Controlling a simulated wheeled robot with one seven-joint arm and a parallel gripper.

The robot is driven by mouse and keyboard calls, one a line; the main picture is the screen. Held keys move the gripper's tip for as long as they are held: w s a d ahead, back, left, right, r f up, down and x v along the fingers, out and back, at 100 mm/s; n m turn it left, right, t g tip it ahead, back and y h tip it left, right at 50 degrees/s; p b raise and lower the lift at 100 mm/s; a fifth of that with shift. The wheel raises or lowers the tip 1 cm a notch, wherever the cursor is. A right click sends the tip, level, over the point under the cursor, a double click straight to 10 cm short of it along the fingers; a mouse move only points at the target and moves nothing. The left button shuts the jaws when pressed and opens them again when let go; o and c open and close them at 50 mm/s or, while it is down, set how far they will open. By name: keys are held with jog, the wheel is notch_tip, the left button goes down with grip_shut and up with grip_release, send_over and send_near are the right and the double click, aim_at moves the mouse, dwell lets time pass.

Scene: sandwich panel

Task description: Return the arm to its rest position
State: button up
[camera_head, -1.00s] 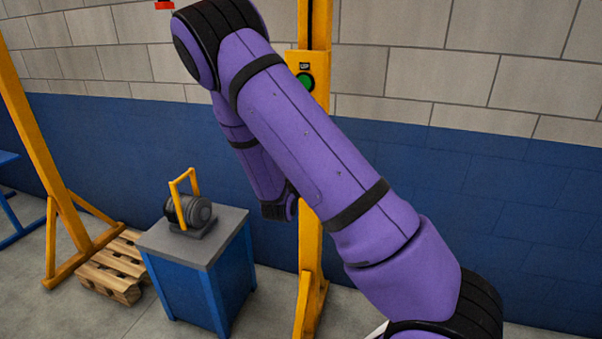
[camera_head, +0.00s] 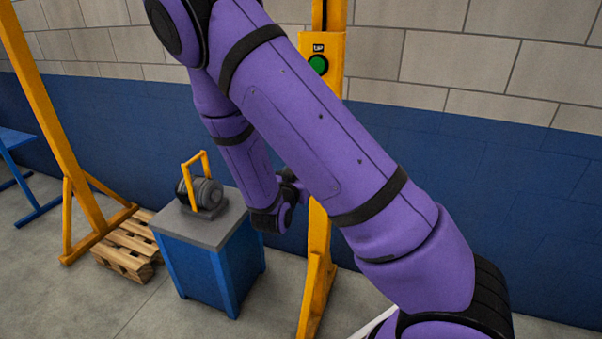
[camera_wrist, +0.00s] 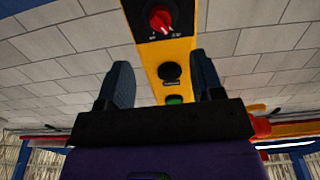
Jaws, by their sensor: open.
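My purple arm crosses the head view from the lower right up to the top left, then folds down toward the yellow post. My gripper is hidden in the head view. In the wrist view my gripper (camera_wrist: 167,88) is open, its two dark fingers wide apart with nothing between them. Beyond the fingers is the yellow control panel (camera_wrist: 184,52) with a red knob (camera_wrist: 160,19), a black round part (camera_wrist: 169,71) and a green button (camera_wrist: 174,99), partly covered by the gripper body.
The yellow post (camera_head: 318,265) with a green UP button (camera_head: 318,65) stands behind my arm. A blue cabinet (camera_head: 212,272) bears a grey motor-like unit with a yellow handle (camera_head: 203,192). A wooden pallet (camera_head: 128,245) and a yellow frame (camera_head: 50,125) stand at left.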

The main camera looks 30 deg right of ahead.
dwell(0.3)
jog(key=s+a+r+n+g+y, duration=0.1)
jog(key=s+a+r+n+y, duration=0.1)
jog(key=a+r+y, duration=0.45)
jog(key=s+a+r+n+g+y, duration=0.1)
jog(key=s+a+r+n+y, duration=0.2)
jog(key=r+y, duration=0.55)
jog(key=s+d+r+n+g, duration=0.1)
jog(key=s+r, duration=0.3)
jog(key=s, duration=0.7)
jog(key=s+d+r+n+g, duration=0.1)
jog(key=s+r+n, duration=0.3)
jog(key=s, duration=0.7)
jog(key=shift+s+d+r+g+h, duration=0.35)
jog(key=shift+r+g, duration=0.3)
jog(key=shift+g, duration=0.25)
